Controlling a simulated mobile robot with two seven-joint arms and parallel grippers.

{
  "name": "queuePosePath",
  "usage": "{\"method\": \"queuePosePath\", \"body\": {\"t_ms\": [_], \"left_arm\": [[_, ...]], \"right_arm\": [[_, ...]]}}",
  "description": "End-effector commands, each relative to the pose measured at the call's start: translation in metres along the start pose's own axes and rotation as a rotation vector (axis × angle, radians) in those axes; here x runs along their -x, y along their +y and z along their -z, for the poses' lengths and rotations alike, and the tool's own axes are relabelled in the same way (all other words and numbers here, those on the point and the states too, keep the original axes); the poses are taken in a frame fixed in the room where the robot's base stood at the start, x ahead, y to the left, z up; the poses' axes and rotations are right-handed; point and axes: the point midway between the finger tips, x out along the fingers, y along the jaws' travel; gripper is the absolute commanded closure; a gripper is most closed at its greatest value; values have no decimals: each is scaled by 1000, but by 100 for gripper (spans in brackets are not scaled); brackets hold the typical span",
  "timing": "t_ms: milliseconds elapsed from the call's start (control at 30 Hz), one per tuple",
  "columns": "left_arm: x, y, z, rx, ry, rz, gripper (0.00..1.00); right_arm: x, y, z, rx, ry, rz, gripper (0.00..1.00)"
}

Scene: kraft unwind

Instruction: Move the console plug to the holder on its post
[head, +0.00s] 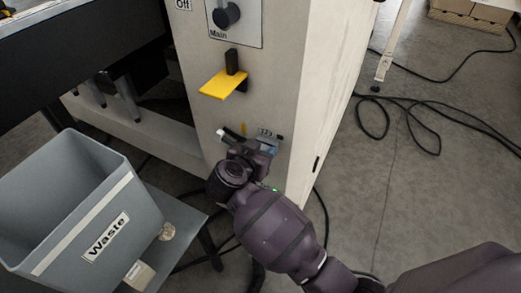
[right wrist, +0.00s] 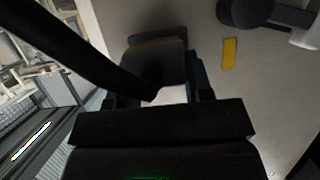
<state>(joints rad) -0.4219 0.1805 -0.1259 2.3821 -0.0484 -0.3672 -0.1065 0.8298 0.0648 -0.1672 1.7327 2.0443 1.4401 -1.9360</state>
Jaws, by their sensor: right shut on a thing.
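My right gripper (head: 256,146) is at the lower front of the pale cabinet, below the yellow plate. It is shut on the console plug (right wrist: 157,58), a dark block with bluish sides, at the cabinet face. A thick black cable (right wrist: 75,52) runs to the plug from the upper left in the right wrist view. In the head view the gripper mostly hides the plug, and I cannot tell whether it is still seated in the panel. I cannot clearly pick out the holder or its post. My left gripper is not in view.
The pale cabinet (head: 300,110) carries a Main switch (head: 226,15) and a yellow plate (head: 224,84) jutting out. A grey Waste bin (head: 90,215) stands at left. Black cables (head: 410,105) lie on the floor at right. A white upright (head: 393,45) stands behind them.

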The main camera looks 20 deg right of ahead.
Motion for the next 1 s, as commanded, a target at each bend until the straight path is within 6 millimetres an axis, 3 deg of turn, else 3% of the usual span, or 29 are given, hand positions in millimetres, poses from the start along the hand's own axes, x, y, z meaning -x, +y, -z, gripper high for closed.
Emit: {"method": "queuePosePath", "body": {"t_ms": [367,1000], "left_arm": [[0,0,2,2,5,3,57],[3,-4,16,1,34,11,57]], "right_arm": [[4,0,-1,0,-1,0,87],[28,0,-10,-1,-1,1,87]]}}
